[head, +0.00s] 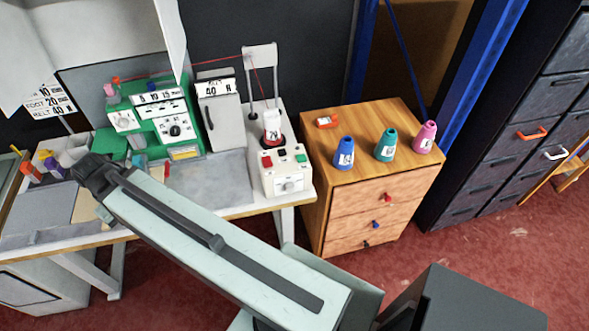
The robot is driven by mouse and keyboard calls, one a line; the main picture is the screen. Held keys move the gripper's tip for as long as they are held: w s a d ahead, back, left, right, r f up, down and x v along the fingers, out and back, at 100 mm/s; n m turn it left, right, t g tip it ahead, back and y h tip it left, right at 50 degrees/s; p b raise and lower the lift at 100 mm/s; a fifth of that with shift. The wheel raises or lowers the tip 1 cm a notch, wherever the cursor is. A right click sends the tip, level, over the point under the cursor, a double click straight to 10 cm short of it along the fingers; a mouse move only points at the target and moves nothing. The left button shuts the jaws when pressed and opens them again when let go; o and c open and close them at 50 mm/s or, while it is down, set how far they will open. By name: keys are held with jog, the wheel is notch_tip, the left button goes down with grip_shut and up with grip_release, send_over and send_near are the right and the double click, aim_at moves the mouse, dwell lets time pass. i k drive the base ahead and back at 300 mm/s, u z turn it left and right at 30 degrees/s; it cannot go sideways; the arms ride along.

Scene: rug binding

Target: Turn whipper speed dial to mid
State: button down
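A green machine (155,120) stands on the bench at left. Its front has a white dial (123,121) on the left and a dark-knobbed dial (175,130) below a strip marked 5, 10, 15. A white control box (286,168) to its right has red and green buttons and a dial (288,185) on its lower front. I cannot tell which dial is the whipper speed dial, nor read any setting. My arm crosses the foreground from lower right to upper left. Its dark end (92,172) is over the bench, left of the control box; the fingertips cannot be made out.
Dark drawer units (490,150) stand at far right. Spools (31,172) lie at the bench's left.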

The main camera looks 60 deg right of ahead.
aim_at(289, 187)
jog(key=z, duration=1.7)
